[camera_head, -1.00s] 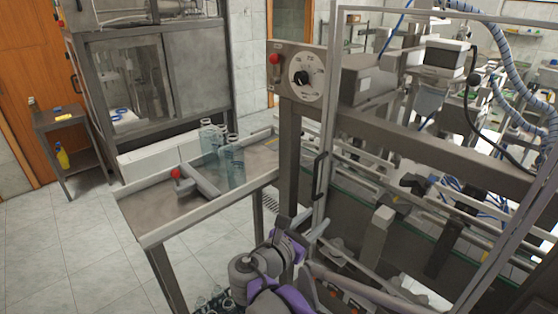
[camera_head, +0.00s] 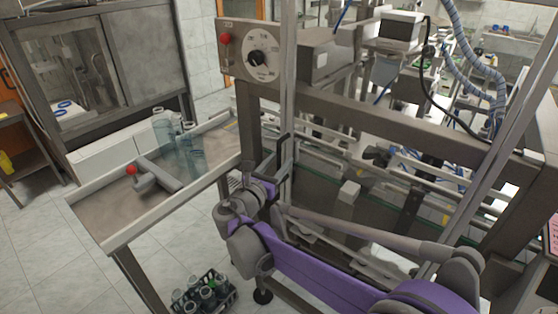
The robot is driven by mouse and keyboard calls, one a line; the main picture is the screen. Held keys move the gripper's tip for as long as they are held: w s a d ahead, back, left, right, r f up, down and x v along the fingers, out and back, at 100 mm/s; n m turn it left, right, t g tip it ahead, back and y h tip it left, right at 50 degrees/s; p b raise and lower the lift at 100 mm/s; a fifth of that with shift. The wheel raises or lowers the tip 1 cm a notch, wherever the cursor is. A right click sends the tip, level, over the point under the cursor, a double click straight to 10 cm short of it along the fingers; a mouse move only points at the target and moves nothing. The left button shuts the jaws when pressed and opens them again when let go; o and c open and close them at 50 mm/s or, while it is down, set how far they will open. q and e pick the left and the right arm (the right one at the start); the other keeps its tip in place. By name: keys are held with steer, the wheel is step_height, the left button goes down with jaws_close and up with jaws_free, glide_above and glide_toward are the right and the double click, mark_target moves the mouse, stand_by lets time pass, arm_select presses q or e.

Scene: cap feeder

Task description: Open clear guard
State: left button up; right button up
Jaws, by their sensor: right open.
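The clear guard is a see-through panel in a grey metal frame (camera_head: 289,90) on the front of the machine. A dark upright handle (camera_head: 285,152) sits on its left frame bar. The guard appears closed, though the clear panel itself is hard to see. My right gripper (camera_head: 252,172) is open, just left of the handle's lower part. My purple arm crosses in front of the lower guard. Whether the fingers touch the handle cannot be told, as the wrist hides part of them. My left gripper is not in view.
A metal side table (camera_head: 105,208) with clear bottles (camera_head: 190,155) and a red-knobbed pusher (camera_head: 155,177) stands to the left. A crate of bottles (camera_head: 205,294) is on the floor below. A control panel (camera_head: 245,52) with a dial and red knob is above left.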

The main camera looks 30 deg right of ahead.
steer(key=shift+w+d, duration=0.15)
steer(key=shift+d, duration=0.05)
jaws_close()
stand_by(1.4)
